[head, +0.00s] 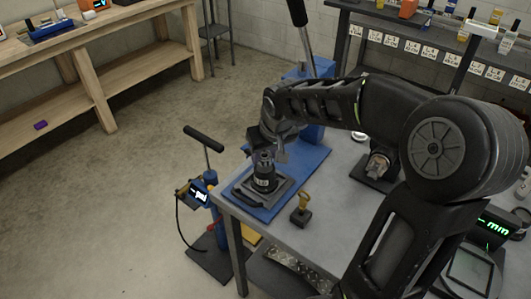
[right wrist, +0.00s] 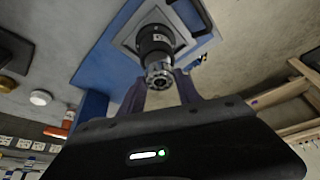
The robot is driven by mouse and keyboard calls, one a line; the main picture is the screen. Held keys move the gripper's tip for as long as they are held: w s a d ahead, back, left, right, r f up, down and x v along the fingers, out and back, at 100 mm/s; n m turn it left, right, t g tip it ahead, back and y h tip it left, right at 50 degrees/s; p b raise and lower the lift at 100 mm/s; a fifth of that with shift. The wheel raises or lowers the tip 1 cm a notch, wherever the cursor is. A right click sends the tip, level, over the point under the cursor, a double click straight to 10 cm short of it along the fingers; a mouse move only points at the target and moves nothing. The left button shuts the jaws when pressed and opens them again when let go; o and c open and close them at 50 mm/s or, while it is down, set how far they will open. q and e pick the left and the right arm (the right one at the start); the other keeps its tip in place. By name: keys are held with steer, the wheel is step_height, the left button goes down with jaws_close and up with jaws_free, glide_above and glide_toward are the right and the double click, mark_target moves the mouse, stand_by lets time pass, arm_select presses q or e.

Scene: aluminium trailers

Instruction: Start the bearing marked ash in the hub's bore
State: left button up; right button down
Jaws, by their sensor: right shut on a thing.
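The hub (head: 264,182) is a dark upright cylinder on a square grey plate over the blue base of a press at the bench's left corner. In the right wrist view the hub (right wrist: 155,40) has a shiny ring-shaped bearing (right wrist: 158,74) at its near end, between my fingertips. My right gripper (head: 265,153) is right above the hub, shut on the bearing; it also shows in the right wrist view (right wrist: 160,84). I cannot read the bearing's mark or tell whether it touches the bore. My left gripper is not in view.
The blue press column (head: 312,130) and its lever (head: 298,12) stand behind the hub. A small yellow-topped tool (head: 302,208) stands right of it on the grey bench (head: 312,238). A blue pump-like device (head: 205,190) stands off the bench's left edge. Labelled shelves are behind.

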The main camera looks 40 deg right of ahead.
steer(key=shift+b, duration=0.3)
stand_by(0.7)
steer(key=shift+f+b, duration=1.1)
steer(key=shift+f, duration=0.1)
steer(key=c, duration=0.8)
jaws_free()
steer(key=shift+o, duration=0.2)
steer(key=v, duration=0.7)
steer(key=shift+s+r, duration=0.2)
steer(key=shift+r, duration=0.2)
steer(key=shift+a, duration=0.1)
